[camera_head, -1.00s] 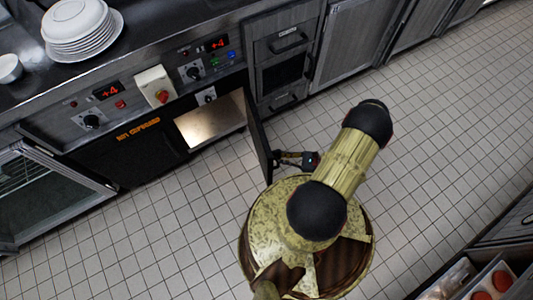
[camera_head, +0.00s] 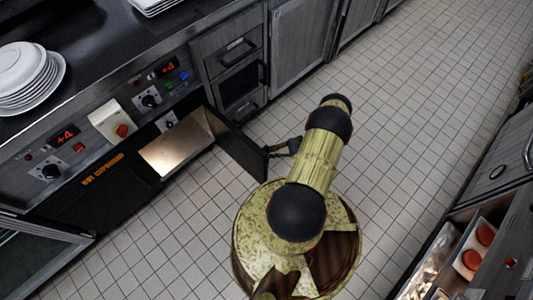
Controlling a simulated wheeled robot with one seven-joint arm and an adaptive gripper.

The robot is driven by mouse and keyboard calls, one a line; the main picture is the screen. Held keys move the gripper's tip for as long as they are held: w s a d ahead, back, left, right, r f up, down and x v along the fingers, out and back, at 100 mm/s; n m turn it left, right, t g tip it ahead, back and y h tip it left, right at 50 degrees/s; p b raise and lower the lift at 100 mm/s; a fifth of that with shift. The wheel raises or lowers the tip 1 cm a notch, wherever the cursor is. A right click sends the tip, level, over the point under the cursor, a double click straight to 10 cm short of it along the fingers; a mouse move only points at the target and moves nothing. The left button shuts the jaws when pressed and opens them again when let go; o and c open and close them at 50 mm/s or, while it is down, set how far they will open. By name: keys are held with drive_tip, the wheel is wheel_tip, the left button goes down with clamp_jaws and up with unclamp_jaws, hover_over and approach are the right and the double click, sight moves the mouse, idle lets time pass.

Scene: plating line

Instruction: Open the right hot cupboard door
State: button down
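The right hot cupboard door (camera_head: 237,146) is a dark panel. It stands swung out from the counter front, roughly square to it, hinged on its right side. The open bay (camera_head: 178,151) beside it shows a bright, empty-looking metal floor. My gripper (camera_head: 272,149) is at the door's outer edge, on the side away from the bay. It is small and dark here; I cannot tell whether its fingers are closed on the door or its handle. The left hot cupboard door (camera_head: 105,192), with orange lettering, is shut.
The control panel (camera_head: 110,122) runs above the cupboard, with plates (camera_head: 30,80) on the counter. Drawers (camera_head: 238,70) adjoin on the right. A glass-fronted unit (camera_head: 35,260) is at lower left. Food trays (camera_head: 470,250) are at lower right. Tiled floor (camera_head: 410,120) is clear behind my arm.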

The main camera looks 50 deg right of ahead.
drive_tip(key=c, duration=1.9)
unclamp_jaws()
drive_tip(key=shift+s, duration=0.1)
drive_tip(key=v, duration=1.2)
